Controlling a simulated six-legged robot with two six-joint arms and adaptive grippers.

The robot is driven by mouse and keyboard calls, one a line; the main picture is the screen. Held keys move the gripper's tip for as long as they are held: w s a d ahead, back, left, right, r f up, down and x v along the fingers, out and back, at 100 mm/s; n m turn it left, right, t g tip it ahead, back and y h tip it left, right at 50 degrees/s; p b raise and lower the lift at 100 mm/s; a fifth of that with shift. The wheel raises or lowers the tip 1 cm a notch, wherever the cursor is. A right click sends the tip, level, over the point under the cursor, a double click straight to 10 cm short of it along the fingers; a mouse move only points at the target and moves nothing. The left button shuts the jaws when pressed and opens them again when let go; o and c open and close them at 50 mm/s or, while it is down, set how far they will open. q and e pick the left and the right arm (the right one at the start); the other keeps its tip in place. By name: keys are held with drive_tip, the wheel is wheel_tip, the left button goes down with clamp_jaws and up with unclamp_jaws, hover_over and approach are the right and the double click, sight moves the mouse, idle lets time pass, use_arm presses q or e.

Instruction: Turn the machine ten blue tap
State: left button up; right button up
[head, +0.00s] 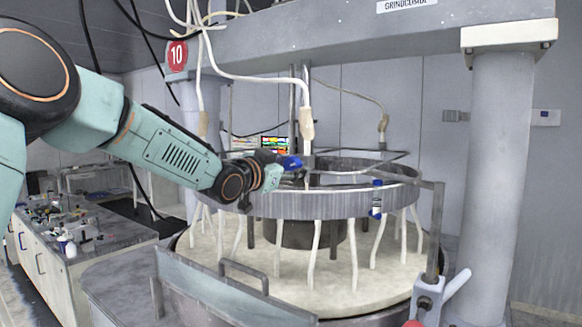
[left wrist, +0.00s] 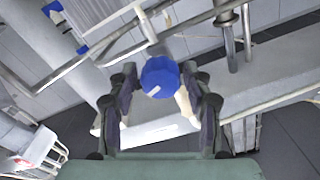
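The machine carries a red round sign with the number 10 (head: 177,55) on its column. A blue tap (head: 290,162) sits at the near-left top of the ring-shaped frame (head: 310,205). My left gripper (head: 273,171) is right at this tap, from the left. In the left wrist view the round blue tap knob (left wrist: 160,77) lies between the two dark fingers of my left gripper (left wrist: 160,95). The fingers stand apart on both sides of the knob, with narrow gaps visible; contact is not evident. My right gripper is not in view.
A second blue-and-white fitting (head: 377,198) hangs on the ring's right side. White hoses hang above the ring, and several pale legs stand on the round platen (head: 290,285). A thick grey column (head: 497,180) stands right. A cluttered bench (head: 110,238) is at left.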

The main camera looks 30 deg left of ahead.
use_arm(q)
drive_tip(key=shift+o, duration=0.8)
drive_tip(key=shift+s+r, duration=0.1)
drive_tip(key=shift+w, duration=0.25)
drive_tip(key=s+a, duration=0.1)
drive_tip(key=s, duration=0.6)
drive_tip(key=shift+s, duration=0.2)
drive_tip(key=shift+s, duration=0.25)
drive_tip(key=shift+w+f, duration=0.1)
drive_tip(key=shift+f, duration=0.1)
